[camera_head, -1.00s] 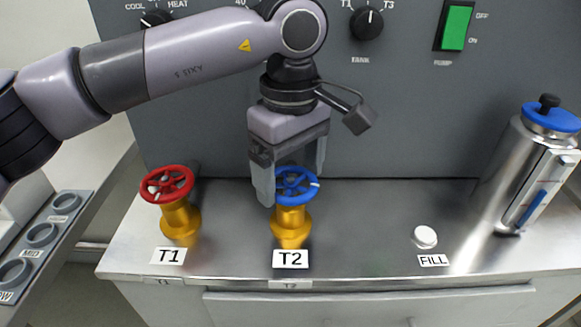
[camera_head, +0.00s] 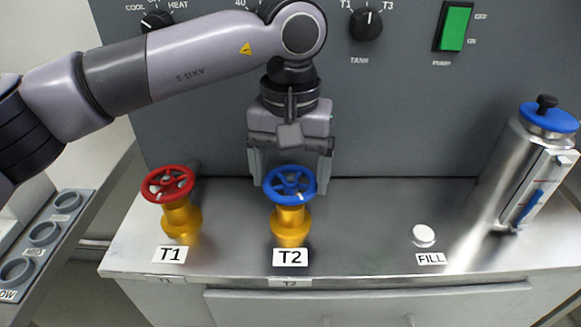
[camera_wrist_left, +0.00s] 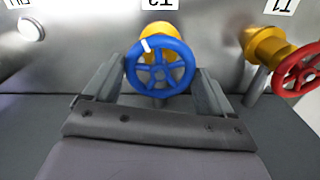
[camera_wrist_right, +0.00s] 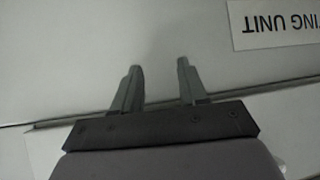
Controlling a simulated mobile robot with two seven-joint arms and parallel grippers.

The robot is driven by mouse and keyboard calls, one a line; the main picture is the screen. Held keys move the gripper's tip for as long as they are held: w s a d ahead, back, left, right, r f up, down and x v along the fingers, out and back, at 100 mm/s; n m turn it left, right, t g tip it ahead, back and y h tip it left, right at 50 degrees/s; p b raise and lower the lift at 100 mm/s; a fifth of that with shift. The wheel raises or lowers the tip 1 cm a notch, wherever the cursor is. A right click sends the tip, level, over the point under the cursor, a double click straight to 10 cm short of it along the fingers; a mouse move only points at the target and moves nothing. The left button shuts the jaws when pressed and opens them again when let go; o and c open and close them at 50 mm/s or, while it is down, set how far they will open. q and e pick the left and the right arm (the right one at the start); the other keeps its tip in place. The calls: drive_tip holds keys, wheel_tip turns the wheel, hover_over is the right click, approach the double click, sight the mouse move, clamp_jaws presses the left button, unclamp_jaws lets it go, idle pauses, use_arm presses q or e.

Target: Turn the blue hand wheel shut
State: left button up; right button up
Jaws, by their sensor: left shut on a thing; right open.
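The blue hand wheel (camera_head: 291,183) sits on a yellow valve body (camera_head: 290,222) behind the T2 label (camera_head: 290,257). A white mark shows on the wheel's near rim, slightly right of the middle; it is also on the wheel in the left wrist view (camera_wrist_left: 160,66). My left gripper (camera_head: 290,178) points down from above, one finger on each side of the wheel, shut on its rim. My right gripper (camera_wrist_right: 156,78) shows only in its own wrist view, open and empty over a pale surface.
A red hand wheel (camera_head: 167,184) stands to the left behind the T1 label (camera_head: 169,254). A white FILL button (camera_head: 423,235) and a steel canister (camera_head: 522,165) with a blue lid are to the right. A grey panel with knobs and a green switch (camera_head: 453,27) rises behind.

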sight(291, 180)
use_arm(q)
drive_tip(key=shift+m, duration=1.9)
drive_tip(key=o, duration=0.9)
drive_tip(key=shift+c, duration=0.2)
drive_tip(key=shift+r, duration=3.6)
